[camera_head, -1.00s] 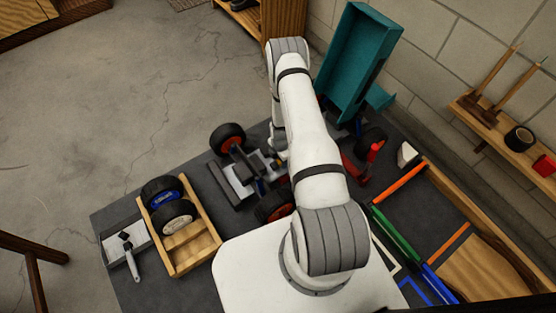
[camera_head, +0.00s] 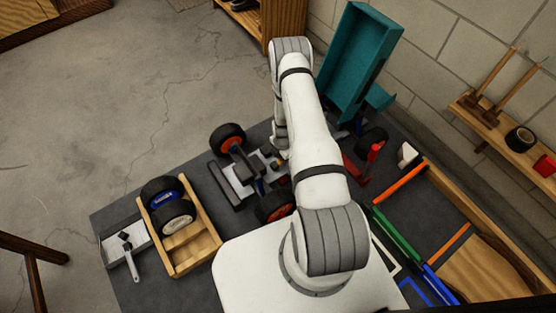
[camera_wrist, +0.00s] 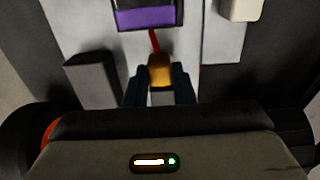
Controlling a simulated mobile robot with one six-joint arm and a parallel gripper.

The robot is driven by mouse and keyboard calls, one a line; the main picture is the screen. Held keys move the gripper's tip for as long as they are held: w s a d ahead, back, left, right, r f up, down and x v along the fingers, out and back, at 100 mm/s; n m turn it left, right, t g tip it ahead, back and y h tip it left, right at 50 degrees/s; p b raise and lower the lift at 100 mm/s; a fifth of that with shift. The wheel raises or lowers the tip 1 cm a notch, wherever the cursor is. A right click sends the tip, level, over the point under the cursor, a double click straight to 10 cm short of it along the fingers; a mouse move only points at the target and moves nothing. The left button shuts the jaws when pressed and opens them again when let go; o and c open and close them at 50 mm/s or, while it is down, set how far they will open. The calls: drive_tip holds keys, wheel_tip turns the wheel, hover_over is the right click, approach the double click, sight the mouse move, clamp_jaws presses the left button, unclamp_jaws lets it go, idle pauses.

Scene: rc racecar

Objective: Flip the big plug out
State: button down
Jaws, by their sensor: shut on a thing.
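In the wrist view, my gripper (camera_wrist: 160,88) has its two dark fingers shut on the big plug (camera_wrist: 160,70), a yellow-orange block with a pale lower part. A short red wire (camera_wrist: 155,42) runs up from the plug toward a purple-fronted box (camera_wrist: 145,17) on the racecar's light chassis. In the head view, the racecar (camera_head: 241,180) sits on the dark table with its orange-hubbed wheels. My arm covers part of the car there, and the fingers and plug cannot be made out. Whether the plug is seated or free cannot be told.
A wooden tray (camera_head: 205,232) with spare wheels stands left of the car. A teal open box (camera_head: 341,75) stands tilted behind my arm. Orange, green and blue strips and a wooden-edged bin (camera_head: 480,215) lie at the right. A dark block (camera_wrist: 90,78) is left of the fingers.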

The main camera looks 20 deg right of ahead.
drive_tip(key=shift+s+d+f, duration=0.1)
drive_tip(key=shift+d, duration=0.65)
drive_tip(key=c, duration=1.3)
unclamp_jaws()
drive_tip(key=shift+o, duration=0.5)
wheel_tip(320, 180, up, 8)
drive_tip(key=p, duration=0.3)
